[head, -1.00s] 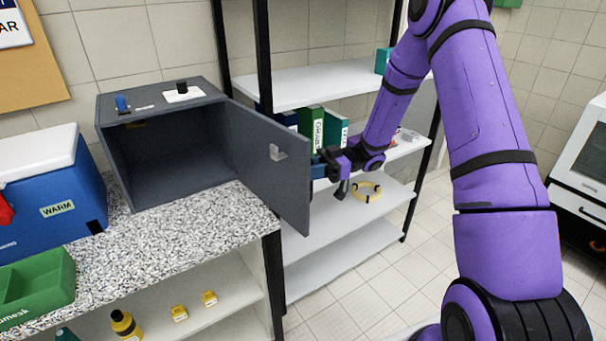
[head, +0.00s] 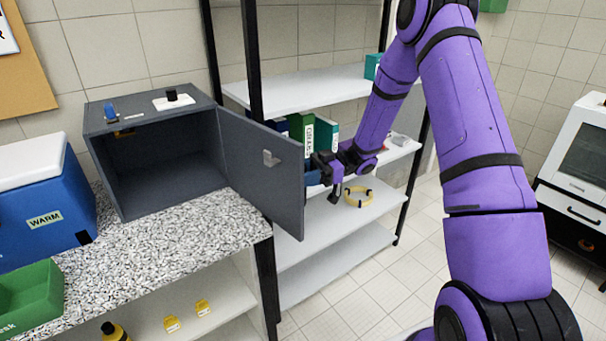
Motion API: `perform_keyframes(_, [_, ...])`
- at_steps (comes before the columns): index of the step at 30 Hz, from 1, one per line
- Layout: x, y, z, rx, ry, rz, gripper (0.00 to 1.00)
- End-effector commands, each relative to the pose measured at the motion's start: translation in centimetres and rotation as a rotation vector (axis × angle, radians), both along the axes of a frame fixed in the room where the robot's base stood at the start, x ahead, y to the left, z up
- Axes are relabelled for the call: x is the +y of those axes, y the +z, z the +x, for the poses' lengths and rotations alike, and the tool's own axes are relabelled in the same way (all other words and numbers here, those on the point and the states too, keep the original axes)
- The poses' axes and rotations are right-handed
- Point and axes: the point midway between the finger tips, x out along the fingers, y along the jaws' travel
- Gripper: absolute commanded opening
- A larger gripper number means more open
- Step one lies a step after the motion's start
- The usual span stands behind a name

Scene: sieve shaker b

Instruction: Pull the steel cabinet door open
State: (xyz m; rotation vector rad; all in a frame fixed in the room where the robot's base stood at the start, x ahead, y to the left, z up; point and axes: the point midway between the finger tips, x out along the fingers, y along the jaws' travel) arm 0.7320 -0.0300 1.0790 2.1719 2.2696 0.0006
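The dark grey steel cabinet (head: 160,117) stands on the speckled counter with its front open and its inside looking empty. Its door (head: 260,178) stands swung wide out to the right, past the counter's front edge. A small light latch piece (head: 271,158) is on the door face turned to me. The handle on the door's other face is hidden. My gripper (head: 321,170) is at the door's free edge, on its far right side. The door and dim light hide part of the fingers, so I cannot tell whether they grip anything.
A blue cooler box (head: 42,215) and a green bin (head: 35,295) stand left on the counter (head: 185,235). Behind the door and my gripper is a shelf rack (head: 320,85) with binders and a yellow ring (head: 358,197).

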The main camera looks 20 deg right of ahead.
Motion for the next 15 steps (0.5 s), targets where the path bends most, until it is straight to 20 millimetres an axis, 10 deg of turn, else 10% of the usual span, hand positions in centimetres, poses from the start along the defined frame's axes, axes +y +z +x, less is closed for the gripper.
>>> perform_keyframes(15, [-8.4, 0.0, 0.4, -0.001, -0.002, -0.001, 0.48])
